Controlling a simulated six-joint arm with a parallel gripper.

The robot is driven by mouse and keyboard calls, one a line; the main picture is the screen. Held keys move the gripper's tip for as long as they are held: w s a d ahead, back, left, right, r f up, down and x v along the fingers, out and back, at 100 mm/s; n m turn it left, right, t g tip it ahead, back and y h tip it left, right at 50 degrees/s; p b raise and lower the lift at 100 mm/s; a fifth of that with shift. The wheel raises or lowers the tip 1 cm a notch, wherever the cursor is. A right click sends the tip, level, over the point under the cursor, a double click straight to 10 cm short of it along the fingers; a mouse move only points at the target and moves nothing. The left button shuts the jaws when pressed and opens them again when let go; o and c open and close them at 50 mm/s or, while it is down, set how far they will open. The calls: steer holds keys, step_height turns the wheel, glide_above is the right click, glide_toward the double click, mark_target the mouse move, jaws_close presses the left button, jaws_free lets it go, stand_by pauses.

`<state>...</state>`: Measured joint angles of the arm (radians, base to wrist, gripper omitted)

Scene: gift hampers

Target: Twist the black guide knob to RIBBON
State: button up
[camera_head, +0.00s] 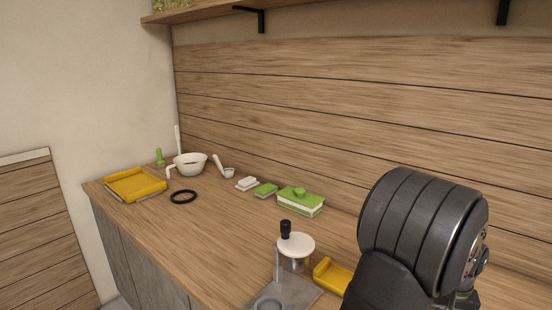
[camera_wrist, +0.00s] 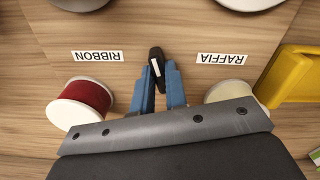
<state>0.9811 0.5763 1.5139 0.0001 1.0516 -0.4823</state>
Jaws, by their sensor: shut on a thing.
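The black guide knob (camera_wrist: 155,56) shows in the wrist view, between two printed labels. It is a narrow bar with a white mark, standing almost upright in the picture with a slight tilt. The RIBBON label (camera_wrist: 97,56) is to its left and the RAFFIA label (camera_wrist: 221,58) to its right, both upside down. The white mark lines up with neither label. My gripper (camera_wrist: 161,72) has its blue fingers closed on the knob from either side, hiding its lower part. In the head view my dark arm is at the right; gripper and knob are not visible there.
A red ribbon spool (camera_wrist: 82,103) and a cream spool (camera_wrist: 231,91) flank my fingers. A yellow tray (camera_wrist: 293,76) is at the right. In the head view, a white-topped device with a black handle (camera_head: 285,228) stands near my arm; the counter's middle (camera_head: 225,225) is clear.

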steer(key=shift+n, duration=0.4)
steer(key=shift+n, duration=1.5)
steer(key=o, duration=0.7)
steer(key=shift+r, duration=3.5)
